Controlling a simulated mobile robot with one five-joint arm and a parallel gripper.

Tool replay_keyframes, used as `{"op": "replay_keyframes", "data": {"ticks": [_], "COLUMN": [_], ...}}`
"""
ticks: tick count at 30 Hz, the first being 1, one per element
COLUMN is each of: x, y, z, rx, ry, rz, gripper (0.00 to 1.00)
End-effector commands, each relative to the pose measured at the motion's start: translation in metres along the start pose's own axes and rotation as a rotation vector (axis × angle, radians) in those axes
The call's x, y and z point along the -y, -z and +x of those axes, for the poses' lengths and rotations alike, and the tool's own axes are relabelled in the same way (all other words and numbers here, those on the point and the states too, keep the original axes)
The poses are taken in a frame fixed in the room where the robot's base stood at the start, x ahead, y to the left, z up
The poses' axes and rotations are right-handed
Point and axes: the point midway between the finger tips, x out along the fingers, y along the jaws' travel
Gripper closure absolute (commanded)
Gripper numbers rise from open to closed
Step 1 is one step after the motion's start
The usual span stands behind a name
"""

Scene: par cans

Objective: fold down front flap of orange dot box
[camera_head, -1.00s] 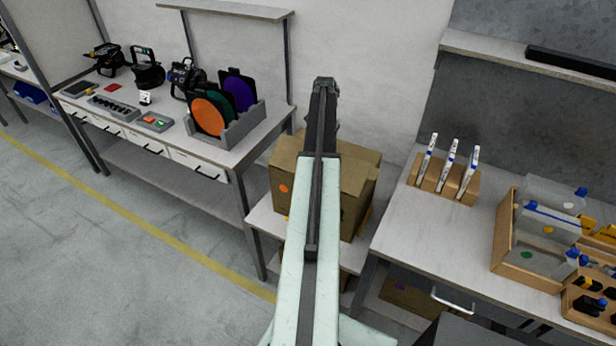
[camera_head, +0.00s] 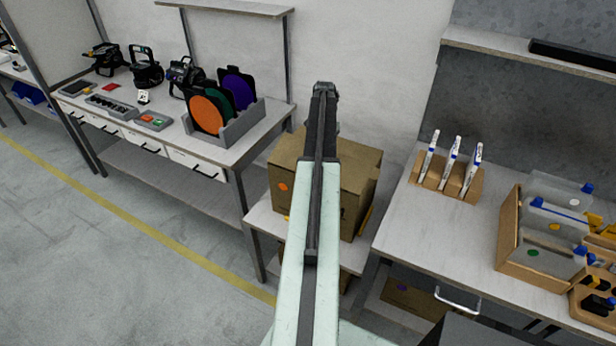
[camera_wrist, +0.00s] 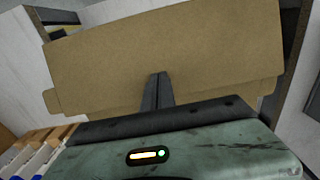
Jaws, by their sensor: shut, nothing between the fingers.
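The cardboard box (camera_head: 356,197) with an orange dot (camera_head: 283,187) stands on a low shelf between two benches. My arm covers its middle and much of its top in the head view. In the wrist view a wide brown cardboard panel (camera_wrist: 190,50) of the box fills the upper middle, with a small tab at each lower side. My gripper (camera_wrist: 158,77) is shut and empty, its fingertips in front of that panel. I cannot tell whether they touch it. In the head view my gripper (camera_head: 324,90) appears above the box, and the flap's position is hard to make out.
The left bench holds a rack (camera_head: 232,125) of coloured discs and several lamps. The right bench holds a wooden block (camera_head: 445,184) with white tools and a wooden tray (camera_head: 508,235). Another box (camera_head: 415,298) sits under the right bench. A wall stands close behind the box.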

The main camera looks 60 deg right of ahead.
Motion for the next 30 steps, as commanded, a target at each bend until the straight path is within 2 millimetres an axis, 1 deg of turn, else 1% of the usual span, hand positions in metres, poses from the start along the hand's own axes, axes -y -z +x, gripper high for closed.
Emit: {"op": "replay_keyframes", "data": {"ticks": [1,20,30], "x": [0.000,0.000,0.000], "y": [0.000,0.000,0.000], "z": [0.005,0.037,0.032], "rx": [0.000,0.000,0.000], "ry": [0.000,0.000,0.000], "rz": [0.000,0.000,-0.001], "gripper": [1.00,1.00,1.00]}}
